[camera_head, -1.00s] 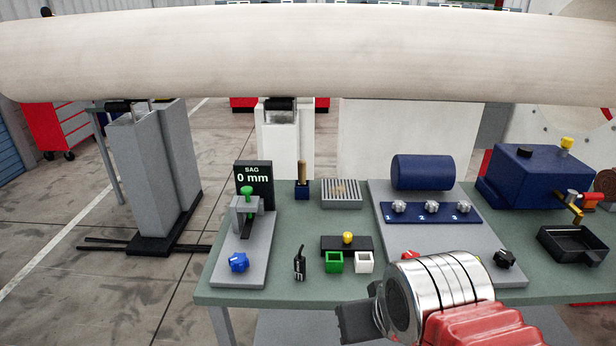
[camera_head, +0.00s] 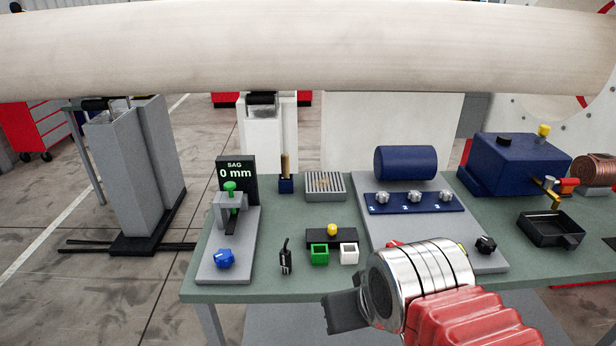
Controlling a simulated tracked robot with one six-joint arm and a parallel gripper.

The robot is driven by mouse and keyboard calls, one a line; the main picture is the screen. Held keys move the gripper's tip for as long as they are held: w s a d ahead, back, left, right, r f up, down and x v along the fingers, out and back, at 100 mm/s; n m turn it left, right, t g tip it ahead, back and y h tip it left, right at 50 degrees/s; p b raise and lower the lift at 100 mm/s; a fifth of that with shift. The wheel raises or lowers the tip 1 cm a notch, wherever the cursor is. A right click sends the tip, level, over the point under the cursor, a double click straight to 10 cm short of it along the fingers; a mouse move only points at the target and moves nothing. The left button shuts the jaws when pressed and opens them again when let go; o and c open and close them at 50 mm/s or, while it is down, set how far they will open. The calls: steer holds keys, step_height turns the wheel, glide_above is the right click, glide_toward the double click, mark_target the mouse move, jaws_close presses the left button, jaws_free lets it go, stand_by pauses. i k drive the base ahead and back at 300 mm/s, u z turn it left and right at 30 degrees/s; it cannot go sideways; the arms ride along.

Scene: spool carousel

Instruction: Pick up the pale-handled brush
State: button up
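The pale-handled brush (camera_head: 285,166) stands upright at the back of the green bench, its tan handle up and its lower end in a small dark blue holder (camera_head: 286,186). My gripper (camera_head: 340,312) is at the front edge of the bench, low and to the right of the brush, well apart from it. Its dark fingers point left and partly hide behind the silver wrist. I cannot make out a gap between the fingers, and I see nothing held.
A large pale pipe (camera_head: 300,45) spans overhead behind the bench.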

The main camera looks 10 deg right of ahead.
mark_target(285, 164)
steer(key=z, duration=0.05)
steer(key=k, duration=0.5)
steer(key=u, duration=1.55)
steer(key=i, duration=1.85)
